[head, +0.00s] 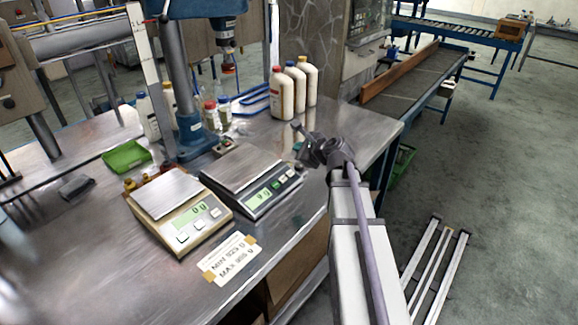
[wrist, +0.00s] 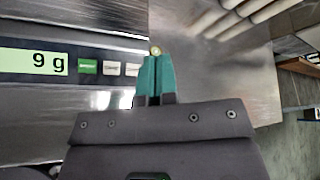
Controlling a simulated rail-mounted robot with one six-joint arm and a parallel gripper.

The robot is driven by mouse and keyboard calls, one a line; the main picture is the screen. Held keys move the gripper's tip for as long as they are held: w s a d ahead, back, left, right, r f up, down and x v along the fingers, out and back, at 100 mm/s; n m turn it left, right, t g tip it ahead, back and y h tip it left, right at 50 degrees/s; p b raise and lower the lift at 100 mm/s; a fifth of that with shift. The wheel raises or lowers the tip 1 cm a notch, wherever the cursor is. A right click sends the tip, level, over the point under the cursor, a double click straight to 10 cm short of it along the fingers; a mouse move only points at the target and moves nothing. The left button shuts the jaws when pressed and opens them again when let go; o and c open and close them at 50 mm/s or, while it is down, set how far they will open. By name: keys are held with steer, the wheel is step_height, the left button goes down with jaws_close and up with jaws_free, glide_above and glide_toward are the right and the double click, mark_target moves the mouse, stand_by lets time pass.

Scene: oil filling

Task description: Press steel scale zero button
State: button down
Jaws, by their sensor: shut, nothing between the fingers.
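A dark scale (head: 255,185) with a steel pan stands on the metal table, and its green display reads 9 g. In the wrist view its display (wrist: 34,61) has a green button (wrist: 88,67) and pale buttons (wrist: 112,68) in a row to its right. A cream scale (head: 180,212) with a steel pan stands to its left and reads about 0 g. My gripper (wrist: 155,56) has teal fingers shut together and empty. In the wrist view the fingers are just right of the buttons, overlapping the panel's right end. A small round pale spot shows at the fingertips. Contact cannot be told.
White bottles (head: 282,93) stand behind the scales. A blue press column (head: 190,125) and a green tray (head: 126,156) are at the back left. A paper label (head: 230,259) lies in front. The metal table (head: 110,245) is bare at front left.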

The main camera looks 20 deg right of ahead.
steer(key=shift+f, duration=0.1)
steer(key=b, duration=0.9)
glide_toward(284, 168)
steer(key=w, duration=0.4)
steer(key=shift+a+f, duration=0.35)
steer(key=shift+f, duration=0.1)
stand_by(1.0)
steer(key=shift+w+f, duration=0.15)
steer(key=shift+f, duration=0.15)
steer(key=shift+w+a+f+b, duration=0.1)
steer(key=shift+f+b, duration=0.25)
steer(key=shift+b, duration=0.15)
stand_by(0.3)
stand_by(0.4)
steer(key=shift+r+p, duration=0.8)
